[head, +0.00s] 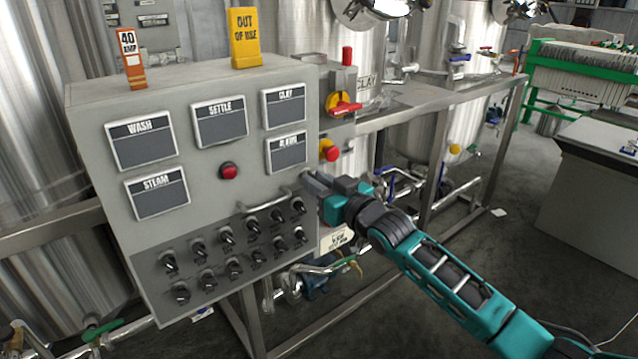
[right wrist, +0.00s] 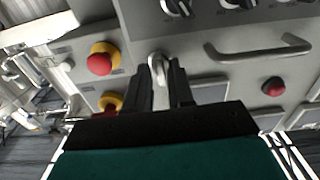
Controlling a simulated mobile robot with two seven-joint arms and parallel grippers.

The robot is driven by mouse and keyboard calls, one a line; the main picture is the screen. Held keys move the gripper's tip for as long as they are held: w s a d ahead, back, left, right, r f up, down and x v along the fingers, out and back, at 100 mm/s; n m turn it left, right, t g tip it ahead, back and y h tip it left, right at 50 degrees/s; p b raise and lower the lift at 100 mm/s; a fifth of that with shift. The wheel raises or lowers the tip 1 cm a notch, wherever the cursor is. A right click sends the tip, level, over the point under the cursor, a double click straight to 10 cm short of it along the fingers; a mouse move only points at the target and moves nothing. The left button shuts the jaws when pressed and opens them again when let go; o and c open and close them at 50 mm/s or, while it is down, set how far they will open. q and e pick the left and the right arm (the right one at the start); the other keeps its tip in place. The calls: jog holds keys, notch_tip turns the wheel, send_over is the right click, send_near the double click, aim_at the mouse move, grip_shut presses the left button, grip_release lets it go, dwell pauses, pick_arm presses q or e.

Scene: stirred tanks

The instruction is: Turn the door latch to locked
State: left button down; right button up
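The grey control cabinet (head: 200,150) has labelled panels and rows of dark knobs on its front. The door latch (right wrist: 158,67) is a small pale metal lever at the cabinet's edge, seen in the right wrist view. My right gripper (head: 312,182) is at the right edge of the cabinet front. In the right wrist view its two dark fingers (right wrist: 161,88) stand on either side of the latch lever, closed closely about it. In the head view the gripper mostly hides the latch. My left gripper is not in view.
A bar handle (head: 265,207) sticks out left of the gripper. A red emergency button (head: 331,154) and a red-yellow rotary switch (head: 342,104) sit to the right. A white tag (head: 337,239) hangs below the gripper. Steel tanks stand behind.

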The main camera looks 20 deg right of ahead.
jog(key=shift+o, duration=1)
jog(key=shift+s, duration=0.1)
jog(key=v, duration=1.2)
jog(key=shift+s, duration=0.35)
jog(key=shift+d, duration=0.1)
